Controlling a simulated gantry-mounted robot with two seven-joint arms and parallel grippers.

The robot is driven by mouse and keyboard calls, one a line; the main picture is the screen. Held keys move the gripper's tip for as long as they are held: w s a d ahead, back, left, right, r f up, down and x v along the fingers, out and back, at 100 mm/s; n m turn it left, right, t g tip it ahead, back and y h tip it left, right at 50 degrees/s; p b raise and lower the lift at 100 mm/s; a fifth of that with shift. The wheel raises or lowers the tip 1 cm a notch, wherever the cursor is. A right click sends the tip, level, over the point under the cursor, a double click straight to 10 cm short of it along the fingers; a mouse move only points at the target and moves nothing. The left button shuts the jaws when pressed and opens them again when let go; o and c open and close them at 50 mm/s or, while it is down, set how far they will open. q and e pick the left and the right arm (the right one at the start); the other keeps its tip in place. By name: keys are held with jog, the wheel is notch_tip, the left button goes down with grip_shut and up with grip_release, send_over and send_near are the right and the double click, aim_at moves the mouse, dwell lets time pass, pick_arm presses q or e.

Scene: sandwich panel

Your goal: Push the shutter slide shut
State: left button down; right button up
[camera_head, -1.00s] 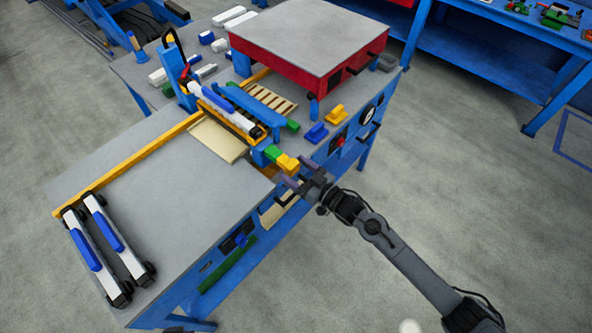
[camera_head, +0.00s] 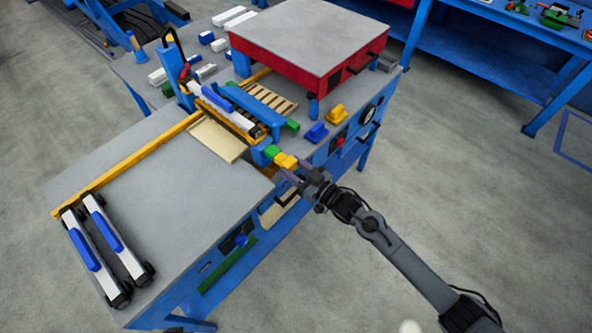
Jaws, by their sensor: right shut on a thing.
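A slide piece with a green section (camera_head: 271,152) and a yellow end (camera_head: 286,161) sticks out at the front edge of the bench, beside a blue block. I take it for the shutter slide; its inner part is hidden. My right gripper (camera_head: 293,171) is at the yellow end, its fingers closed on it. The contact is small in the picture. My left gripper is not in view.
A blue press-like frame with a white and blue bar (camera_head: 219,104) stands behind the slide. A blue block (camera_head: 316,132) and a yellow block (camera_head: 337,115) sit to the right. A red box (camera_head: 330,75) stands behind. The grey tabletop (camera_head: 170,195) on the left is mostly clear.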

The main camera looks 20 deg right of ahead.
aim_at(285, 160)
jog(key=shift+b+x, duration=0.6)
jog(key=shift+x, duration=0.7)
jog(key=shift+w+a+f+b, duration=0.1)
jog(key=shift+w+a+b, duration=0.25)
jog(key=shift+w, duration=0.2)
jog(key=o, duration=0.9)
jog(key=shift+d, duration=0.1)
jog(key=shift+s+d+r+p, duration=0.2)
jog(key=shift+s+d+p, duration=0.15)
jog(key=shift+s+p, duration=0.35)
jog(key=shift+p+v, duration=0.7)
jog(key=shift+v, duration=0.3)
jog(key=shift+p+v, duration=1.55)
jog(key=shift+v, duration=0.95)
jog(key=shift+s+d+f, duration=0.1)
jog(key=shift+s+d, duration=0.05)
jog(key=shift+s, duration=0.1)
